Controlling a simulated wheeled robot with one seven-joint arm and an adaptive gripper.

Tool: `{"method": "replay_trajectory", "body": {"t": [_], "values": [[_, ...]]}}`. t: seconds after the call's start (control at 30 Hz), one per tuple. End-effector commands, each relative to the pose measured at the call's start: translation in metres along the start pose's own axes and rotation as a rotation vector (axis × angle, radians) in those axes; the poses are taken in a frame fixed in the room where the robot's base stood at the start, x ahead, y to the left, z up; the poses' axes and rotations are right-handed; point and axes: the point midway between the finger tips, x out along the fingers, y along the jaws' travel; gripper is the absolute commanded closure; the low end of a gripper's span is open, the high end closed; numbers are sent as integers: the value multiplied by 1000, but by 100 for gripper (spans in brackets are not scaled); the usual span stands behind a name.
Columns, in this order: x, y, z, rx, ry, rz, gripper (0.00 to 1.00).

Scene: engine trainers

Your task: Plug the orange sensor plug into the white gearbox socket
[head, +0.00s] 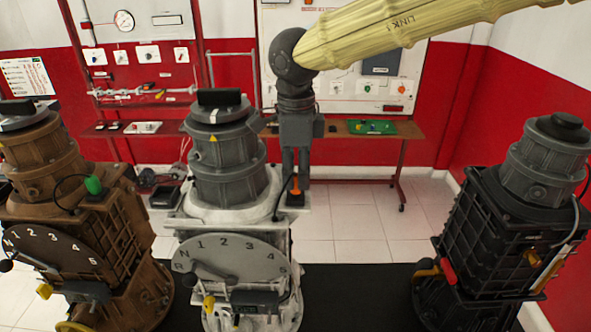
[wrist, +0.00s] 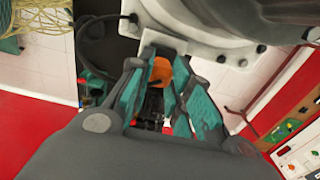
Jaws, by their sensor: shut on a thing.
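The white gearbox (head: 238,262) stands in the middle of the head view, with a grey upper housing and a numbered dial. My gripper (head: 296,174) points down at its right side and is shut on the orange sensor plug (head: 295,186). The plug is upright, directly over the dark socket block (head: 295,200) on the gearbox's right shoulder. I cannot tell whether it is seated or just above. A black cable (head: 279,200) curves beside it. In the wrist view, the orange plug (wrist: 161,71) shows between the teal finger pads; the socket opening is hidden.
A brown gearbox (head: 75,215) with a green plug (head: 94,185) stands at left. A black gearbox (head: 505,235) stands at right, with clear space between it and the white one. A bench (head: 375,130) and panels stand behind.

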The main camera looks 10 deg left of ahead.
Motion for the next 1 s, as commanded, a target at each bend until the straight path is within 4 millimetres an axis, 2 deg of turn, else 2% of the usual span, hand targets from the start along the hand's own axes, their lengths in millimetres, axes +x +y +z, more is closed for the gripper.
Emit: {"method": "replay_trajectory", "body": {"t": [1.0], "values": [[8, 0, 0, 0, 0, 0, 98]]}}
